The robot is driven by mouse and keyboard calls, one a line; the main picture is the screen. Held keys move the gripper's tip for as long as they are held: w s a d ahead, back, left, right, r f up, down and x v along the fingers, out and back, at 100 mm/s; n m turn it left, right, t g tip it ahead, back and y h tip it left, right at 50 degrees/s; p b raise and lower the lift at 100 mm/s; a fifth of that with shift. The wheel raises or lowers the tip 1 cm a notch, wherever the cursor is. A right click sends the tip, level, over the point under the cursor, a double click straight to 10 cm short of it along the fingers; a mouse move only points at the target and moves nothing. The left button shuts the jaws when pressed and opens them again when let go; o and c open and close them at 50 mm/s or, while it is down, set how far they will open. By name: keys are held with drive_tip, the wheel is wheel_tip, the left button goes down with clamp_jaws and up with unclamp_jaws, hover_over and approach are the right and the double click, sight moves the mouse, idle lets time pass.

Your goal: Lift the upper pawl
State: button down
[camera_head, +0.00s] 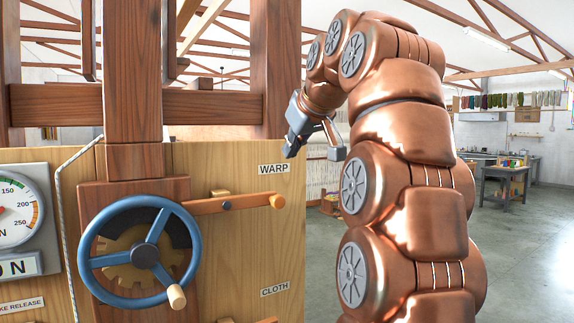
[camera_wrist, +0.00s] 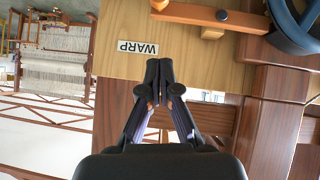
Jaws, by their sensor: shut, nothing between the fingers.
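The upper pawl (camera_head: 245,204) is an orange-brown wooden bar beside the WARP label (camera_head: 273,169). It has a dark pivot and a round knob (camera_head: 277,201) at its right end. Its left end meets the toothed wheel (camera_head: 120,262) behind the blue handwheel (camera_head: 92,262). The pawl also shows upside down at the top of the wrist view (camera_wrist: 195,13). My gripper (camera_head: 291,150) is above and right of the knob in the head view, touching nothing that I can see. Its fingertips are together and empty in the wrist view (camera_wrist: 159,66), over the WARP label.
A CLOTH label (camera_head: 274,290) sits lower on the panel, with part of another orange-brown piece (camera_head: 268,321) at the bottom edge. A tension gauge (camera_head: 20,208) is at left. Dark wooden beams (camera_head: 215,106) stand above the panel. Open floor lies right of my arm.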

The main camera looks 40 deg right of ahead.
drive_tip(key=p, duration=0.1)
hover_over(280, 203)
drive_tip(key=s+a, duration=0.1)
wheel_tip(280, 203, down, 6)
drive_tip(key=shift+d+f+p, duration=0.2)
drive_tip(key=shift+f+p, duration=0.25)
drive_tip(key=shift+f, duration=1.45)
drive_tip(key=shift+d+f+m+y+b, duration=0.2)
drive_tip(key=shift+f+m+y+b, duration=0.3)
drive_tip(key=shift+f, duration=0.4)
drive_tip(key=shift+d+f+m+y+b, duration=0.2)
drive_tip(key=shift+f+y+b, duration=0.15)
drive_tip(key=shift+f+y, duration=0.45)
drive_tip(key=shift+a+f+m+y+b, duration=0.15)
drive_tip(key=shift+f+m+y+b, duration=0.65)
drive_tip(key=shift+f, duration=0.7)
drive_tip(key=shift+f, duration=0.15)
